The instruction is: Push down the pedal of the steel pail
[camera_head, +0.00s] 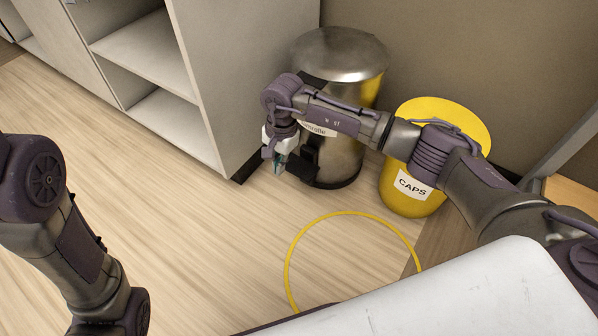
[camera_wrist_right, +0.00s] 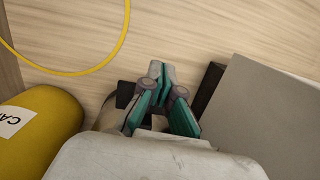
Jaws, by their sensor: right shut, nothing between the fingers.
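The steel pail (camera_head: 345,58), with a domed metal lid, stands upright on the floor against the wall, partly hidden behind my right arm. A black part low on its front (camera_head: 303,163) looks like the pedal; a dark piece beside the fingers in the right wrist view (camera_wrist_right: 125,94) seems to be the same part. My right gripper (camera_head: 279,167) is shut and empty, pointing down just left of this black part. Its fingertips (camera_wrist_right: 162,68) are close together over the floor. Whether they touch the pedal I cannot tell. My left gripper is out of view.
A yellow bin labelled CAPS (camera_head: 405,207) stands right of the pail. A pale open shelf unit (camera_head: 235,80) stands close on the left. A yellow ring (camera_head: 288,262) lies on the wooden floor in front. The floor left of it is clear.

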